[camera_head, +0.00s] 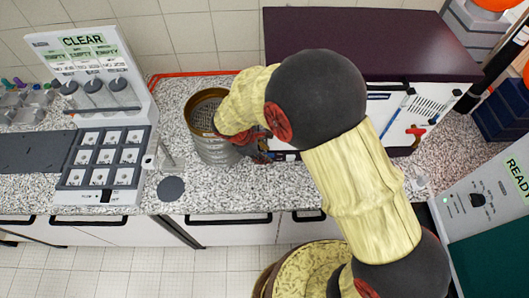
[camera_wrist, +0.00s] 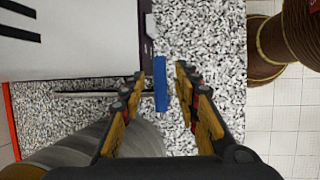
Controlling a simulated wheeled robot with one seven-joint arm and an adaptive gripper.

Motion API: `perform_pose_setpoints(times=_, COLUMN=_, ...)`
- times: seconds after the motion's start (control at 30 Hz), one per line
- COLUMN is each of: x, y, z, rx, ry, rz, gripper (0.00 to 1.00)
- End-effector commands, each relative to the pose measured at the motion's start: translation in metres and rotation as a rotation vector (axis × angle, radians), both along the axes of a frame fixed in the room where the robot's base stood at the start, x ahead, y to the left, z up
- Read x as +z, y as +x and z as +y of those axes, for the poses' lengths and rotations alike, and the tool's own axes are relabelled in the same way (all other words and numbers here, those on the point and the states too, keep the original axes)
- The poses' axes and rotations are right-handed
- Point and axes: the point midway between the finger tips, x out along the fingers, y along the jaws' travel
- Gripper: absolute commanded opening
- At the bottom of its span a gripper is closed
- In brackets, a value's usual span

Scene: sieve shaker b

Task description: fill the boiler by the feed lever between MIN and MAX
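A wide cabinet with a dark purple top (camera_head: 350,35) and a white front stands at the back, partly hidden by my arm. Its front carries a blue strip (camera_head: 393,117), a dark grille and a red-orange handle (camera_head: 415,132). I cannot tell which part is the boiler's feed lever, and no MIN or MAX marks are readable. My gripper (camera_head: 263,154) is low by the cabinet's left front. In the wrist view my gripper (camera_wrist: 162,76) is open, with a narrow blue bar (camera_wrist: 160,86) between its fingers and gaps visible on both sides. The bar is beside the white casing (camera_wrist: 80,40).
A stack of metal sieves (camera_head: 213,150) stands close to the left of my gripper. Farther left are a white unit reading CLEAR (camera_head: 85,45) and a tray of square cells (camera_head: 103,158). A READY panel (camera_head: 490,195) is at right. The front counter strip is mostly free.

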Motion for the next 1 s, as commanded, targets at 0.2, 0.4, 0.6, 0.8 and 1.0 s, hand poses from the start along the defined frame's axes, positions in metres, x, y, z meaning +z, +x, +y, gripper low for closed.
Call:
perform_pose_setpoints(times=0.2, x=-0.0007, y=0.0002, z=-0.0004, rx=-0.001, ry=0.0, rz=0.0, gripper=0.32)
perform_pose_setpoints(times=0.4, x=-0.0006, y=0.0002, z=-0.0004, rx=-0.001, ry=0.0, rz=0.0, gripper=0.22)
perform_pose_setpoints(times=0.6, x=-0.0004, y=0.0003, z=-0.0004, rx=-0.001, ry=0.0, rz=0.0, gripper=0.11)
perform_pose_setpoints(times=0.8, x=-0.0004, y=0.0002, z=-0.0004, rx=-0.001, ry=0.0, rz=0.0, gripper=0.0)
perform_pose_setpoints(times=1.0, x=-0.0004, y=0.0002, z=-0.0004, rx=-0.001, ry=0.0, rz=0.0, gripper=0.0)
